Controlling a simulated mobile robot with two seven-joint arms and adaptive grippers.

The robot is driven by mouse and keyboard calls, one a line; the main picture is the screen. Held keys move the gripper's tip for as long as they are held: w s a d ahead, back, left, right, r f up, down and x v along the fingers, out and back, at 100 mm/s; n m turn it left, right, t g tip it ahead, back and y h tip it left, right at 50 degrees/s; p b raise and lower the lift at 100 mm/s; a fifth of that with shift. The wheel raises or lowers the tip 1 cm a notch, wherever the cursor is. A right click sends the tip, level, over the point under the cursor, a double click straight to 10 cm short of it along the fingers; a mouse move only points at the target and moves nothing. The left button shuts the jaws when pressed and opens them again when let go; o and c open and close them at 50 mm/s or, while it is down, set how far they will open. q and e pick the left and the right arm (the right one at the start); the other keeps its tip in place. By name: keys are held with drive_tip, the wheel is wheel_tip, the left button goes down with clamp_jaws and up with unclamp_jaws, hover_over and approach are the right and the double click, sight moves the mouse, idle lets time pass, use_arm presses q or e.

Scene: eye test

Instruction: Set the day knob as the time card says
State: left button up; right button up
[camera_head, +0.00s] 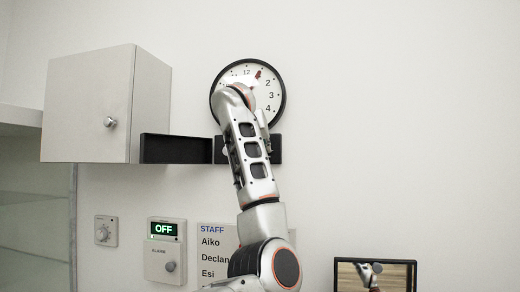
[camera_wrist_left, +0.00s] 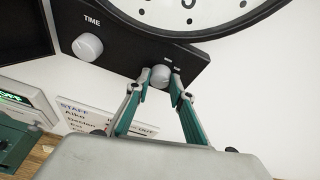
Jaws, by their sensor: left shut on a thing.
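The round clock (camera_head: 276,108) hangs on the wall with a black panel (camera_head: 277,150) under it; my left arm hides much of both in the head view. In the left wrist view the panel (camera_wrist_left: 118,45) carries a pale knob (camera_wrist_left: 88,46) marked TIME and a second grey knob (camera_wrist_left: 160,72) to its right, with small marks above it that I cannot read. My left gripper (camera_wrist_left: 160,80) is shut on this second knob, one finger on each side. I cannot find a readable time card. My right gripper is in neither view.
A white cabinet (camera_head: 88,105) juts out at the left, with a dark box (camera_head: 176,148) beside it. Below are a dial (camera_head: 106,230), an alarm unit (camera_head: 165,250) reading OFF and a STAFF board (camera_head: 213,255). A black-framed panel (camera_head: 415,275) is at lower right. The right wall is bare.

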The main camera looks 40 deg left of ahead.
use_arm(q)
drive_tip(key=shift+r, duration=0.1)
drive_tip(key=o, duration=1.1)
drive_tip(key=v, duration=1.2)
